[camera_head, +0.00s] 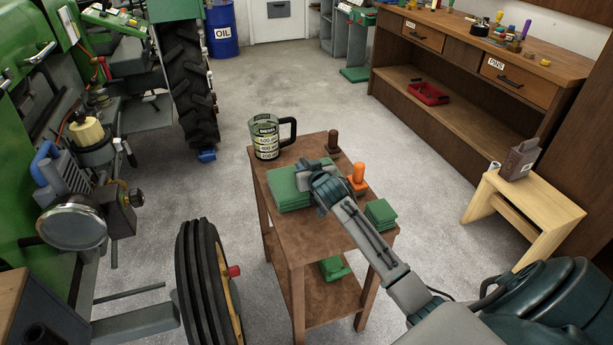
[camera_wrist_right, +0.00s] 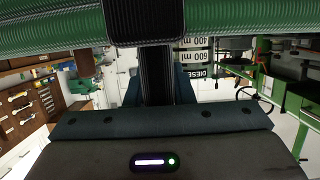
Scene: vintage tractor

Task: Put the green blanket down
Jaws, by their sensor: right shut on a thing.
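The green blanket (camera_head: 288,190) is a thick folded stack at the small brown table, left of my right gripper (camera_head: 319,190). My right gripper is shut on it, low over the table (camera_head: 310,230). I cannot tell whether the blanket touches the tabletop. In the right wrist view its ribbed green folds (camera_wrist_right: 50,28) fill the top edge, with a dark finger (camera_wrist_right: 145,22) against them. The gripper and wrist hide part of the blanket's right side. My left gripper is not in view.
A diesel measuring jug (camera_head: 266,138) stands at the table's far left corner. A brown-handled tool (camera_head: 333,143), an orange-handled one (camera_head: 357,178) and a smaller green folded cloth (camera_head: 381,213) are on the table. Another green cloth (camera_head: 334,268) lies on the lower shelf.

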